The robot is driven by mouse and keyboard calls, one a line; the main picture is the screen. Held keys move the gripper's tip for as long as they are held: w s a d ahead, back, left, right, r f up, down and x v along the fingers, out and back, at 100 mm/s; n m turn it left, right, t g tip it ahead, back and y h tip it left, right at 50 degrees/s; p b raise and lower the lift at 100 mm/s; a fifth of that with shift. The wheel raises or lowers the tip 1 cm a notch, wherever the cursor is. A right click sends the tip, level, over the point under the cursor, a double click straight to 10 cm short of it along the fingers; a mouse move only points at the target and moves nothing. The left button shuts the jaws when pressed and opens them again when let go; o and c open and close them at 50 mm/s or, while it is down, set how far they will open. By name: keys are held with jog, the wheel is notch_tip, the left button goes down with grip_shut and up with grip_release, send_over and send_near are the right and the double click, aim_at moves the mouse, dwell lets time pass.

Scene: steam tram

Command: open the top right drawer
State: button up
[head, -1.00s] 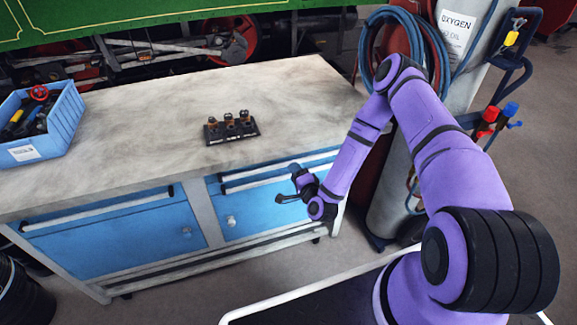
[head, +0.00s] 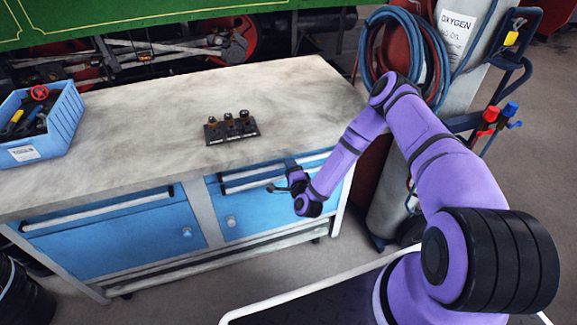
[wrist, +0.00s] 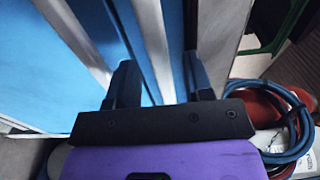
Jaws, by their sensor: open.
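The top right drawer (head: 215,187) is a blue front with a long pale bar handle (head: 240,187), just under the worktop on the right half of the workbench. It looks shut. My gripper (head: 275,187) is in front of this drawer, close to the handle. In the wrist view my gripper (wrist: 160,80) is open, with one dark finger on each side of a pale bar (wrist: 150,30). I cannot tell whether the fingers touch the bar. My gripper and forearm hide part of the drawer in the head view.
The wooden worktop (head: 150,120) carries a blue bin (head: 62,122) and a small black rack (head: 231,129). An oxygen cylinder (head: 450,60) with hoses stands at the right.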

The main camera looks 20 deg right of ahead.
jog(key=shift+w, duration=0.95)
grip_shut()
jog(key=shift+s, duration=0.1)
